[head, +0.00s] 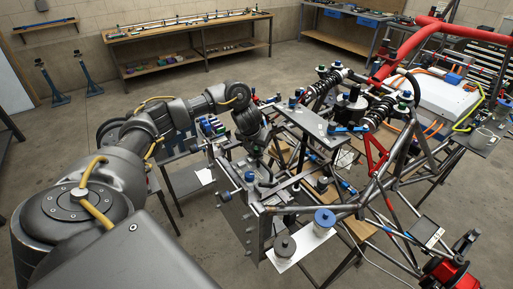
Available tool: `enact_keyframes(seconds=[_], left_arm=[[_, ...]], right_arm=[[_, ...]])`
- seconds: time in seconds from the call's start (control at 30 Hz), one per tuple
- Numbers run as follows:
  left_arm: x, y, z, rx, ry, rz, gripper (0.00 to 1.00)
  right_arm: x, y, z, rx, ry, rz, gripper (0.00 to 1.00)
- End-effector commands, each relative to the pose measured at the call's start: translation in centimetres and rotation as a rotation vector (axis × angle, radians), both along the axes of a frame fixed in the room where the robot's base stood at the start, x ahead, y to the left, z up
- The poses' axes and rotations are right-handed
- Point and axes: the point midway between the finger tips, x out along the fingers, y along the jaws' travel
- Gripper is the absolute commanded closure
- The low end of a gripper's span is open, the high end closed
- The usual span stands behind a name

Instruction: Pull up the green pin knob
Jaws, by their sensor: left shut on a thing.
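The tube chassis (375,185) stands in the middle and right of the head view, with plates, clamps and blue knobs along its near side. My left arm reaches in from the left and bends down at the wrist. My left gripper (266,176) points down among the plates and tubes at the chassis's near left side. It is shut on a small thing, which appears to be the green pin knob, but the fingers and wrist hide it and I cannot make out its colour.
A grey spool (285,246) and a blue-topped spool (324,218) stand on a white plate at the near edge. Red tubes (410,45) and a white box (440,95) are at the right. A workbench (190,32) stands at the back wall.

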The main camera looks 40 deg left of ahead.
Motion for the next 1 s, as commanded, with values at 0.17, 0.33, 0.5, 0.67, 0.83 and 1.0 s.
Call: enact_keyframes(seconds=[0.17, 0.33, 0.5, 0.67, 0.83, 1.0], left_arm=[[0.0, 0.1, 1.4, 0.0, -0.001, 0.0, 1.0], [0.1, 0.1, 1.5, 0.0, -0.004, 0.002, 0.78], [0.1, 0.1, 1.4, 0.0, -0.003, 0.002, 0.69], [0.1, 0.0, 1.4, 0.0, -0.002, 0.001, 0.69], [-0.3, -0.1, 2.6, 0.0, -0.004, -0.002, 0.69], [-1.5, -0.3, 6.3, 0.005, -0.009, -0.001, 0.69]], right_arm=[[0.0, 0.0, 0.8, 0.0, 0.0, 0.0, 0.64], [0.0, 0.0, 0.8, 0.0, 0.0, 0.0, 0.64], [0.0, 0.1, 0.8, 0.001, 0.0, 0.0, 0.64], [0.0, 0.2, 0.8, 0.003, 0.001, -0.001, 0.64], [0.0, 0.4, 0.7, 0.005, 0.0, -0.002, 0.64], [-0.1, 0.5, 1.8, 0.006, 0.001, -0.001, 0.64]])
